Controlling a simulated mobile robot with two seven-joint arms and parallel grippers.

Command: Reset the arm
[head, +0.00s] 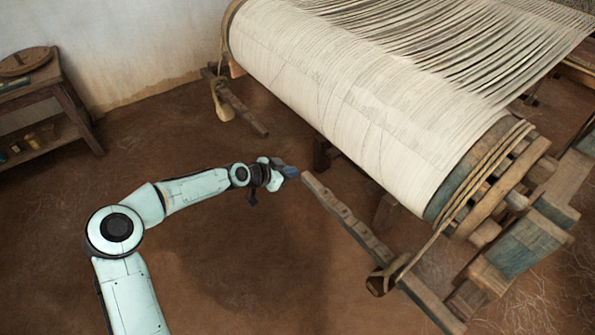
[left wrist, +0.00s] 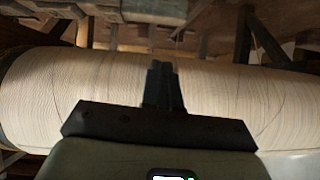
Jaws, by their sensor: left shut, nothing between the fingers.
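My left arm comes in from the left in the head view, bent at the elbow and reaching right. Its gripper (head: 291,172) is shut and empty, above the brown floor near the end of a wooden lever. In the left wrist view the gripper (left wrist: 164,75) shows its two dark fingers together, pointing toward the warp roll (left wrist: 235,100), with nothing between them. The pale warp roll (head: 350,95) of the loom lies up and right of the gripper in the head view, apart from it. My right gripper is in neither view.
The notched wooden lever (head: 345,215) slants from near my gripper to the lower right. A shorter wooden bar (head: 240,108) with rope lies behind. A wooden shelf table (head: 45,95) stands at the far left. The floor (head: 250,270) below the arm is clear.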

